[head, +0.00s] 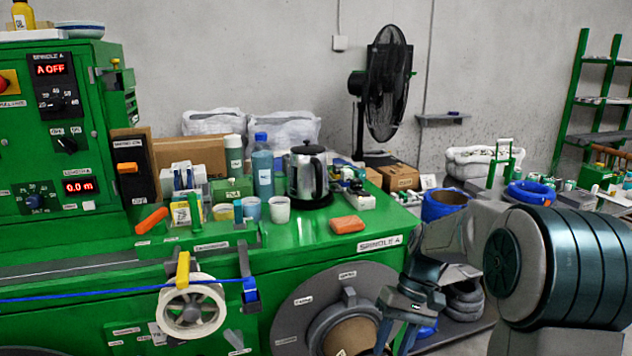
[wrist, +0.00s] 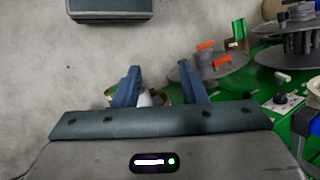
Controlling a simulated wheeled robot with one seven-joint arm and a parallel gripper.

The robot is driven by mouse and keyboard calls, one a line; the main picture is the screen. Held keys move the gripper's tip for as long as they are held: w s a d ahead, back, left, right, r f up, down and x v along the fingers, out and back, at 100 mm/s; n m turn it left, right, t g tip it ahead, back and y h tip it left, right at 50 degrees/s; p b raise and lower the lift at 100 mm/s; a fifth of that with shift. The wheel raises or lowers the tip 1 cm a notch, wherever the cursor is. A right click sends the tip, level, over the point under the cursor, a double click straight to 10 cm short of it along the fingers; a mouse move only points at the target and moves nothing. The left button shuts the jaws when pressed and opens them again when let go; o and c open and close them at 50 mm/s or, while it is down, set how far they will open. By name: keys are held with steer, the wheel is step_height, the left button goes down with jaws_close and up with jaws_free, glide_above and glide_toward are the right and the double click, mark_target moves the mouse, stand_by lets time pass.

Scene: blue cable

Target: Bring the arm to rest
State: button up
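My gripper (wrist: 157,88) shows in the wrist view with its two blue-grey fingers apart and nothing seen between them. Behind the fingers lies bare concrete floor, with a small round container partly hidden low between them. In the head view my gripper (head: 400,325) hangs at the lower right, in front of the right end of the green machine (head: 370,250). My arm comes in from the right edge, bent, with the gripper pointing down. The blue cable (head: 110,293) runs from the left edge across the machine's front to the white guide wheel (head: 192,310).
The machine top holds a kettle (head: 307,172), cups, bottles and an orange block (head: 347,225). A large grey spool disc (head: 300,310) is on its front, left of my gripper. A blue drum (head: 440,205) and shelves stand behind my arm. A black fan (head: 387,85) is at the back.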

steer(key=s+r+m+t+h+p, duration=0.1)
steer(key=s+r+t+h+p, duration=0.2)
steer(key=s+r+t+p, duration=0.3)
steer(key=s+r, duration=0.5)
steer(key=s, duration=0.4)
steer(key=shift+m+t+h, duration=0.3)
steer(key=shift+t+h, duration=0.1)
